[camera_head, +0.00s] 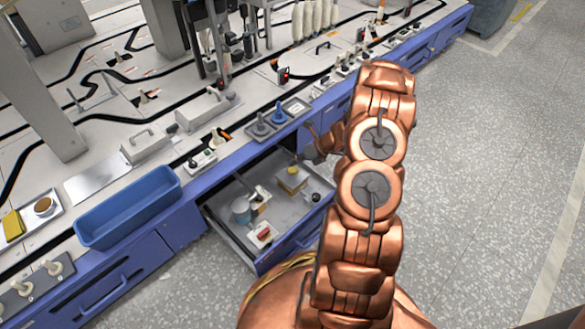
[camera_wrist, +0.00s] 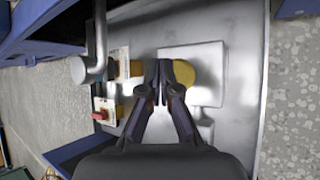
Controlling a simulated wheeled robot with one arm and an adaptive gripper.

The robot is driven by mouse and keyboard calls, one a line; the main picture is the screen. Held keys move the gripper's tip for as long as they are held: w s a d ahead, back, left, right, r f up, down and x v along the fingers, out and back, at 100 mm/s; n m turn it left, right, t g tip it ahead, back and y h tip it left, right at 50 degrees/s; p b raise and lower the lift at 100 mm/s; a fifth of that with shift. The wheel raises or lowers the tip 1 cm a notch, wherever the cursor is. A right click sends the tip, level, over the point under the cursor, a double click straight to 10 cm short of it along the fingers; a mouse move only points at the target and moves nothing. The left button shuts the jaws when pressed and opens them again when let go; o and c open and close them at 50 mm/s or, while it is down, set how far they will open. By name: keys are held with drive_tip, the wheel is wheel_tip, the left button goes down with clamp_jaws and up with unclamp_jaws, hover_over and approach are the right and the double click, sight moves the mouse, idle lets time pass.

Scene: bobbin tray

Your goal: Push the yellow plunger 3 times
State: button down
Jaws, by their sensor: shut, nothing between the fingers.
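The yellow plunger (camera_head: 293,169) stands on a small box with yellow sides (camera_head: 291,182) inside the open drawer (camera_head: 225,222). In the wrist view the plunger (camera_wrist: 185,75) shows as a round yellow disc over a pale square top (camera_wrist: 207,60). My gripper (camera_wrist: 164,66) is shut and empty. Its fingertips overlap the left edge of the disc in that view; whether they touch it, I cannot tell. In the head view my gripper (camera_head: 312,150) is above the drawer's far right side, partly hidden by my arm, and its fingertips are hard to make out.
The drawer also holds a pale blue-grey cylinder (camera_head: 241,210), a block with a dark handle (camera_head: 259,198) and a block with a red switch (camera_head: 263,234). The workbench edge overhangs the drawer's back. A blue bin (camera_head: 130,208) sits on the bench at left. Open floor lies at right.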

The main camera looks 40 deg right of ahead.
sight(295, 168)
drive_tip(key=shift+r+p, duration=2.3)
drive_tip(key=shift+r, duration=0.2)
